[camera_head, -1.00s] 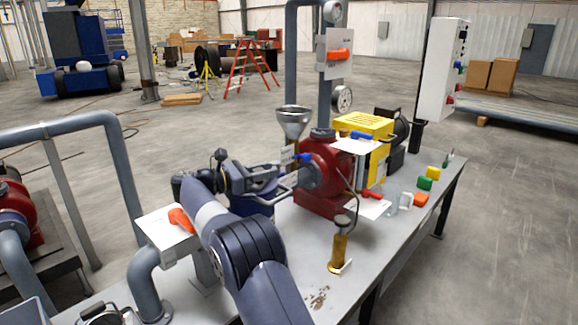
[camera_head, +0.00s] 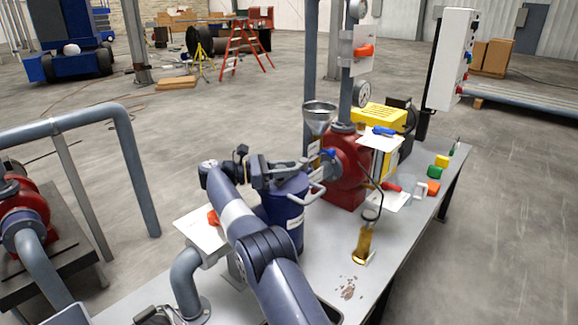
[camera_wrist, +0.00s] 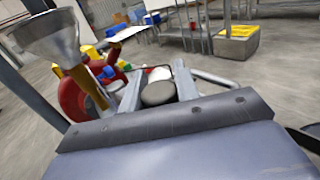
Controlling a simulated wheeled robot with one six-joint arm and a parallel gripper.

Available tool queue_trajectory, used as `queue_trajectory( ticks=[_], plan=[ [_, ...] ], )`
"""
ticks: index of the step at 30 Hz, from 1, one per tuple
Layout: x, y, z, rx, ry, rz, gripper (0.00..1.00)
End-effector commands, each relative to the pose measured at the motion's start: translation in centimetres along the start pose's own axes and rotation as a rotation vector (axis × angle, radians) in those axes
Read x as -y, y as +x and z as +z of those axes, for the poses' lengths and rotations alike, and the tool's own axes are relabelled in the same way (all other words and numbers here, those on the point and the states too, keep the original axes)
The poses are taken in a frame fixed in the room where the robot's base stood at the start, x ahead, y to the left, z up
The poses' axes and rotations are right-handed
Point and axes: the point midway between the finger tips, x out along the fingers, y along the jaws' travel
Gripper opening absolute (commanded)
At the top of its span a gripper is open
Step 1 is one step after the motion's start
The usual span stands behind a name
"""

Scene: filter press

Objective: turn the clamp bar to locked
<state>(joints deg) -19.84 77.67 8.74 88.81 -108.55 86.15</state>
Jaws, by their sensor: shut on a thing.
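A blue upright vessel (camera_head: 287,222) with a white label stands on the grey bench. A light grey bent bar, which I take as the clamp bar (camera_head: 310,199), sticks out at its upper right side. My gripper (camera_head: 302,166) is over the top of the vessel, beside the red pump. In the wrist view my gripper's two pale fingers (camera_wrist: 158,84) stand either side of a dark grey rounded knob (camera_wrist: 158,94). The bent bar (camera_wrist: 222,79) runs off to their right. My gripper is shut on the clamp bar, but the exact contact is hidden.
A red pump (camera_head: 345,182) with a metal funnel (camera_head: 320,115) stands right behind the vessel. A brass-coloured cylinder (camera_head: 363,244) stands in front on the bench. Small coloured blocks lie at the bench's right end.

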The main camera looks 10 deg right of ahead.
Motion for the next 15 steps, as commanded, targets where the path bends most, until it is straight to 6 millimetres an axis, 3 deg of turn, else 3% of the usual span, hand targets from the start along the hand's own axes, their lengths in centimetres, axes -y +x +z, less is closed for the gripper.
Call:
queue_trajectory(
  ticks=[12,13,15],
  plan=[
    [-0.05,-0.01,0.24,0.002,0.004,0.000,0.00],
    [-0.05,-0.01,0.24,0.002,0.004,0.000,0.31],
    [-0.04,0.00,0.23,0.002,0.004,0.000,0.36]
  ],
)
